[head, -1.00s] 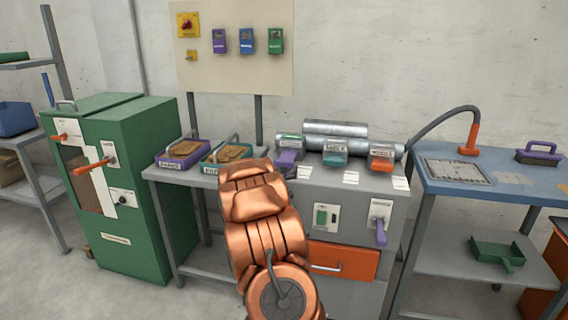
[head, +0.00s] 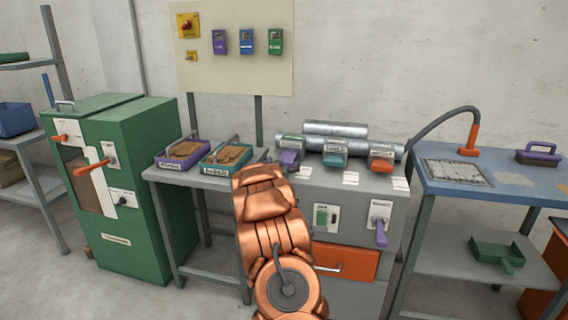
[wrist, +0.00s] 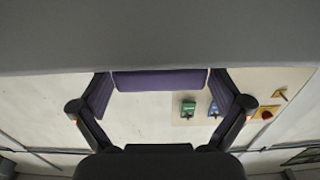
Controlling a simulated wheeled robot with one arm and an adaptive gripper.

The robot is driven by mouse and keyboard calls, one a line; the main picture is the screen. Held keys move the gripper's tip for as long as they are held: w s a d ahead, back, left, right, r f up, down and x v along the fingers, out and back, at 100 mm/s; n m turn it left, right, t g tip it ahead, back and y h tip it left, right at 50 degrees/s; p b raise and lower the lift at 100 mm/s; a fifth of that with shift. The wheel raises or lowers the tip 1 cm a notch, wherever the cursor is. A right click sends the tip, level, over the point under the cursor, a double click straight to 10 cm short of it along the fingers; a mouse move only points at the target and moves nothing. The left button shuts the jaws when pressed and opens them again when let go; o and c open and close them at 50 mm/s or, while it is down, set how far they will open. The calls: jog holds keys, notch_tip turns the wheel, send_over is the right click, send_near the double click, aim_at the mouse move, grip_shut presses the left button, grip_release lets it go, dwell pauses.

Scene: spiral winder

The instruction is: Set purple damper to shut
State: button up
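A purple-handled fitting (head: 290,158), which I take as the purple damper, is at the left of a row of three on the grey cabinet's top. Its setting is too small to read. My copper arm reaches up just left of it and hides my gripper in the head view. In the wrist view my gripper (wrist: 160,88) has its dark fingers spread apart. A purple bar (wrist: 160,80) spans the gap between the fingertips under a grey surface. I cannot tell whether the fingers touch it.
Teal (head: 335,154) and orange (head: 382,160) fittings sit to the right of the purple one. A separate purple lever (head: 381,236) hangs on the cabinet front. Purple (head: 170,163) and teal (head: 212,168) trays stand left of my arm. A hose lamp-like arm (head: 470,140) stands at right.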

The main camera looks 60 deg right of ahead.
jog(key=c, duration=1.5)
jog(key=shift+p+x, duration=0.65)
jog(key=shift+x, duration=0.8)
jog(key=shift+f, duration=0.1)
jog(key=o, duration=1.5)
jog(key=shift+o, duration=0.2)
jog(key=v, duration=1.2)
